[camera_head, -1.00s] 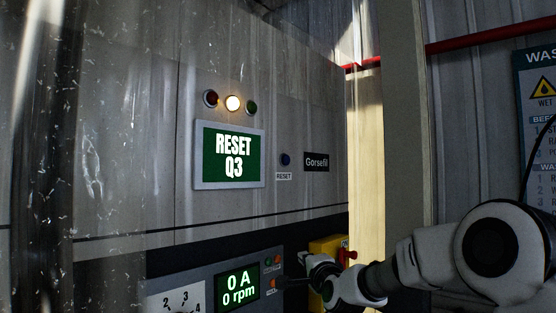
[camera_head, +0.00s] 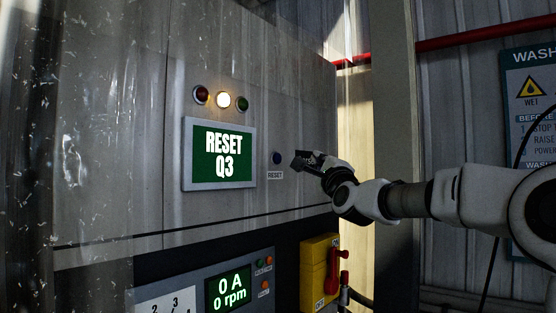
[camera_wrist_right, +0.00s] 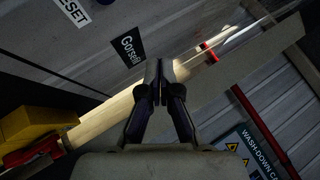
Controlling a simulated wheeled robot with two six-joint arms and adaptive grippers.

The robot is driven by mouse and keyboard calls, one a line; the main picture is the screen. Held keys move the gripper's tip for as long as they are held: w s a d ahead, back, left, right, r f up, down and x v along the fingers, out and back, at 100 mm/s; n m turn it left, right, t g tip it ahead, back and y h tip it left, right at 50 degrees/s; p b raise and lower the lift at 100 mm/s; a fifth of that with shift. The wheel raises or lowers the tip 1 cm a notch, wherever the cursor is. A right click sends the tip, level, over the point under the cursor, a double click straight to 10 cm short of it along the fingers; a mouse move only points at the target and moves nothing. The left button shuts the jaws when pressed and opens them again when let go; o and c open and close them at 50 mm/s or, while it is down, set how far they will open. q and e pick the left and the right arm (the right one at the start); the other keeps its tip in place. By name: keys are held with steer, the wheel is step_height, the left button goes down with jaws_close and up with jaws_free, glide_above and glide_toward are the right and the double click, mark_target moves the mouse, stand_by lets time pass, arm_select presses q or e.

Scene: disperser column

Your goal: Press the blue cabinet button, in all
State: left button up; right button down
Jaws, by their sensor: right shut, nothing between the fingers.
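The blue button (camera_head: 277,158) sits on the grey cabinet front (camera_head: 120,160), above a small RESET label (camera_head: 275,175) and right of the green screen. My right gripper (camera_head: 297,161) is shut and empty, a short way right of the button; I cannot tell its distance from the panel. In the right wrist view my shut gripper (camera_wrist_right: 160,66) points toward the cabinet's right edge, near the Gorsefil plate (camera_wrist_right: 128,47). My left gripper is not in view.
The screen (camera_head: 219,154) reads RESET Q3, under three lamps with the middle one (camera_head: 223,99) lit. Below are a 0 A, 0 rpm display (camera_head: 229,289) and a yellow switch box (camera_head: 313,270) with a red handle (camera_head: 339,268). A pale post (camera_head: 390,130) stands behind my arm.

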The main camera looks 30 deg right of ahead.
mark_target(277, 158)
steer(key=w+a+p, duration=0.3)
steer(key=w+p, duration=0.2)
steer(key=w, duration=0.3)
steer(key=shift+a, duration=0.2)
steer(key=shift+w+p, duration=0.15)
steer(key=shift+p, duration=0.15)
stand_by(1.0)
steer(key=shift+w+a, duration=0.15)
steer(key=shift+w, duration=0.15)
